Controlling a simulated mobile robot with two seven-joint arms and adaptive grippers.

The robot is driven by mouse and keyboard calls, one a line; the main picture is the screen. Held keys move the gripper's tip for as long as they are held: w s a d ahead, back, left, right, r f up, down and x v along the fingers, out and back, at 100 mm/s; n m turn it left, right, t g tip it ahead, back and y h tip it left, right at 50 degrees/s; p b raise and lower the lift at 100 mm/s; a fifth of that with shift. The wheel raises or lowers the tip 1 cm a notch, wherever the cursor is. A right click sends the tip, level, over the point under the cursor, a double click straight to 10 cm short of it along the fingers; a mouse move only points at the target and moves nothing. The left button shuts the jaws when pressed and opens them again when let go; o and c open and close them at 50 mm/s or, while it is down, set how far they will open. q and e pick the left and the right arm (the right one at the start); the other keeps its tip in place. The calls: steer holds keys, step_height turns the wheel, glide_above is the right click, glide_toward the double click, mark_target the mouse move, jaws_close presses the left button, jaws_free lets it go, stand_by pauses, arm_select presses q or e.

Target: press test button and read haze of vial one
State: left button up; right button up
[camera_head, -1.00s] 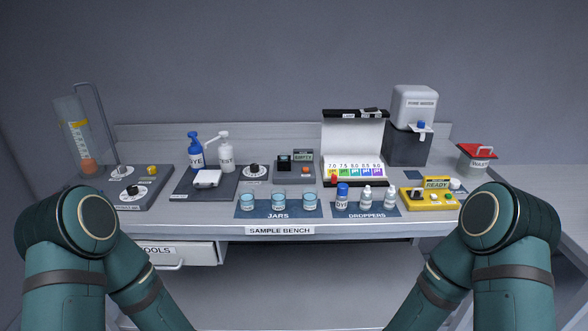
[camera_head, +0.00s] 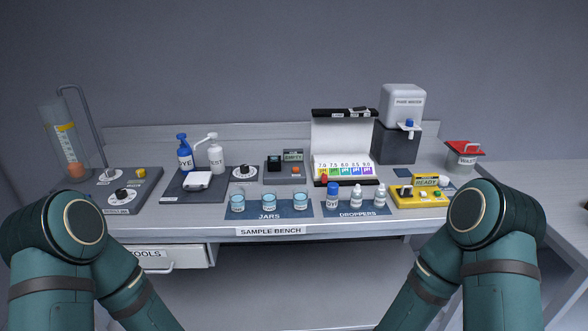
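No vial marked one can be made out. A grey meter (camera_head: 285,172) stands at the back middle of the bench, with a dark well, a small display (camera_head: 293,155) that seems to read EMPTY, and an orange button (camera_head: 296,170). A yellow device (camera_head: 420,195) at the right has a display (camera_head: 427,182) reading READY, and small knobs or buttons. I cannot tell which button is the test button. Both my arms show at the lower corners; neither gripper is in view.
Dropper bottles (camera_head: 356,197) stand right of the jars. DYE (camera_head: 185,156) and TEST (camera_head: 216,156) pump bottles stand left of the meter. A colour chart box (camera_head: 342,140), white-and-grey dispenser (camera_head: 402,108) and red-lidded waste bin (camera_head: 463,158) stand to the right. A tall clear cylinder (camera_head: 66,140) is at the left.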

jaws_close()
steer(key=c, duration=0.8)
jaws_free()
